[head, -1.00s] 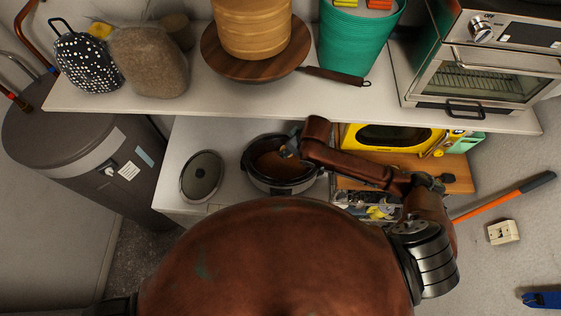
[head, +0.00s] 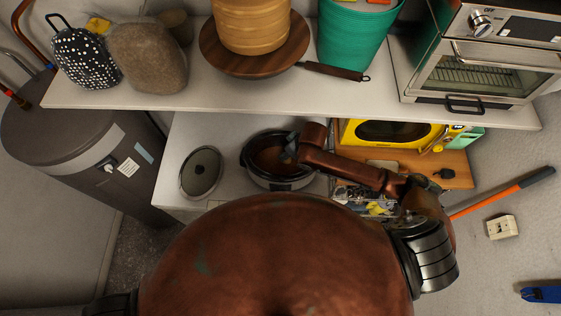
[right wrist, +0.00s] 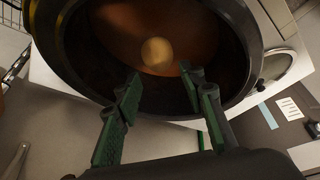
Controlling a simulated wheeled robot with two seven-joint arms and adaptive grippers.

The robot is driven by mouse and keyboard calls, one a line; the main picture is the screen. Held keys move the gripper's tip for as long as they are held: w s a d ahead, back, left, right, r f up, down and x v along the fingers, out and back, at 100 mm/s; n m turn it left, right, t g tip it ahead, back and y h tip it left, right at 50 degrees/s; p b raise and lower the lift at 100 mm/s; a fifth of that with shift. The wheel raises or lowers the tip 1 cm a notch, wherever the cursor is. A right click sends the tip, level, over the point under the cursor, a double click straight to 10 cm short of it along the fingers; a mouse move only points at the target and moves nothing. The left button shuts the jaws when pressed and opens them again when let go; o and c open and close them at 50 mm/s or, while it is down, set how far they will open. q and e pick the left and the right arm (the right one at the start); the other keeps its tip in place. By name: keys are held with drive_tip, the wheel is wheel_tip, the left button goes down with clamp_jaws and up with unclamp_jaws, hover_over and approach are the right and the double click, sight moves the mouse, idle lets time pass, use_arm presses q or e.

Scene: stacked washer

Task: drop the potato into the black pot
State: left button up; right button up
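The black pot (head: 279,184) stands on the lower white counter, open at the top, with a brown interior. In the right wrist view its dark rim and wall (right wrist: 80,62) fill the upper part. The potato (right wrist: 157,52), a small round tan thing, shows inside the pot, beyond the fingertips and apart from them. My right gripper (right wrist: 160,80) has its green fingers spread with nothing between them. In the head view my right gripper (head: 289,153) is over the pot's opening, and the potato cannot be made out. My left gripper is not in view.
A round lid (head: 201,172) lies left of the pot. A yellow microwave (head: 392,134) and a wooden board (head: 456,168) are to the right. The upper shelf (head: 215,98) overhangs behind the pot, holding a teal bin (head: 350,42) and a toaster oven (head: 480,70).

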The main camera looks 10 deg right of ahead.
drive_tip(key=o, duration=0.3)
drive_tip(key=v, duration=0.7)
drive_tip(key=shift+r, duration=0.3)
drive_tip(key=shift+s+f, duration=0.1)
